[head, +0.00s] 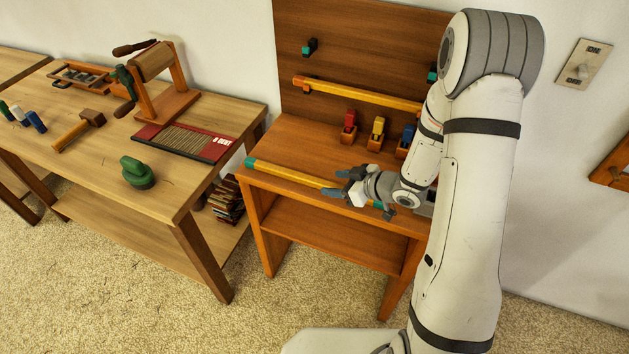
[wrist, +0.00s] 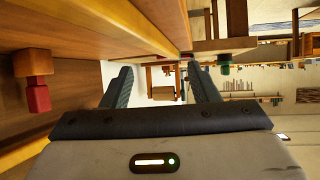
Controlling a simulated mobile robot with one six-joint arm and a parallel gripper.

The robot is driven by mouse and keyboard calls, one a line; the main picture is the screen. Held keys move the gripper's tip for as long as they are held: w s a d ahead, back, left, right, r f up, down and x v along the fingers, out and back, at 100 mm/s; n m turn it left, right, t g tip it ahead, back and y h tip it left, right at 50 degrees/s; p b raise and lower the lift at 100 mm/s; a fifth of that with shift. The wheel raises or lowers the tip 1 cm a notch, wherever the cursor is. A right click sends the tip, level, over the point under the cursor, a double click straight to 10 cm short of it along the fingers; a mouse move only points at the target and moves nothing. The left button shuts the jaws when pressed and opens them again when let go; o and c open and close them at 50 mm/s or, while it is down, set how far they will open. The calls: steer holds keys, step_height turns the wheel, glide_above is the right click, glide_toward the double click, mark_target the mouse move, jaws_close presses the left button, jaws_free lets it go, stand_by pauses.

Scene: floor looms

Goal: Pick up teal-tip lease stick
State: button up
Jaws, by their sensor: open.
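The teal-tip lease stick, a long yellow bar (head: 290,172), lies along the front of the brown wooden bench. Its teal left tip (head: 250,162) is in plain sight, and a teal part shows at its right end. My gripper (head: 337,183) is open at the right half of this stick and covers part of it in the head view. Its fingers point left, roughly along the bar. In the wrist view the open fingers (wrist: 161,88) have nothing clearly between them. I cannot tell whether they touch the stick.
Another yellow bar (head: 360,94) with an orange-red left end rests against the bench's back panel; my arm hides its right end. Red (head: 349,122), yellow (head: 377,128) and blue (head: 407,136) handled pieces stand behind the lying stick. A table (head: 95,175) with tools is at left.

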mark_target(312, 179)
steer(key=shift+a+f, duration=0.2)
steer(key=shift+a, duration=0.15)
steer(key=x, duration=0.7)
steer(key=shift+w+d+r, duration=0.1)
steer(key=shift+w, duration=0.25)
steer(key=shift+c, duration=0.2)
jaws_close()
step_height(312, 179, up, 10)
steer(key=p, duration=0.1)
